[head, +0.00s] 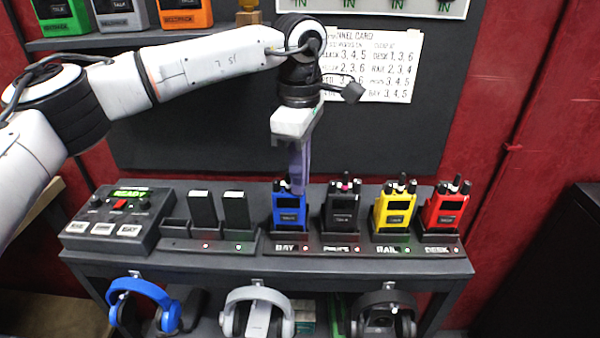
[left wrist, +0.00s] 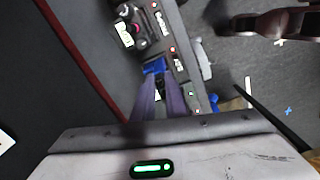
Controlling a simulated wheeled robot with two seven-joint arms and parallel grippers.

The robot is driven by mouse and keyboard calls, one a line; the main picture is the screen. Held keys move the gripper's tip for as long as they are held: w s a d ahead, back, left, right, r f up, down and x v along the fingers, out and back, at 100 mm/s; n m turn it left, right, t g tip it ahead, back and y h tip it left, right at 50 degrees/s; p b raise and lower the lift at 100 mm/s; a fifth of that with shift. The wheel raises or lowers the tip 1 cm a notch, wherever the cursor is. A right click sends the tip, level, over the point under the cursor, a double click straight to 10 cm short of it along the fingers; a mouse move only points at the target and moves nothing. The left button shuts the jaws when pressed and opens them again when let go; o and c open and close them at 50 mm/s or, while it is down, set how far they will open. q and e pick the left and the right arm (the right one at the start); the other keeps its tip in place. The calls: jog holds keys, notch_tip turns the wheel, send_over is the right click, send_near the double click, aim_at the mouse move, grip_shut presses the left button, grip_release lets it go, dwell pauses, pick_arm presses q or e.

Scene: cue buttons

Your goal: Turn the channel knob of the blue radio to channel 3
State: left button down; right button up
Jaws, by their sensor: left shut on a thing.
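The blue radio (head: 289,212) stands upright in the leftmost slot of the charger rack (head: 350,248), over the label BAY. Its top with the channel knob is largely hidden by my left gripper (head: 299,182). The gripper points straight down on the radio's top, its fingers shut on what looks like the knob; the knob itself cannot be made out. In the left wrist view the blue radio (left wrist: 155,66) shows just past the gripper's fingers (left wrist: 160,85). The knob's channel setting cannot be read. My right gripper is not in view.
Close on the right stand a black radio (head: 341,210), a yellow radio (head: 394,210) and a red radio (head: 445,208). Left are two upright batteries (head: 203,208) in a holder and a control box (head: 118,218) reading READY. A channel card (head: 385,65) hangs behind. Headsets (head: 258,308) hang below.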

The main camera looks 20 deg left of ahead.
pick_arm(q)
jog(key=c, duration=1.8)
grip_release()
jog(key=shift+o, duration=0.2)
notch_tip(320, 180, up, 10)
jog(key=shift+r+b, duration=0.2)
jog(key=shift+b, duration=0.1)
jog(key=shift+s+d+f, duration=0.1)
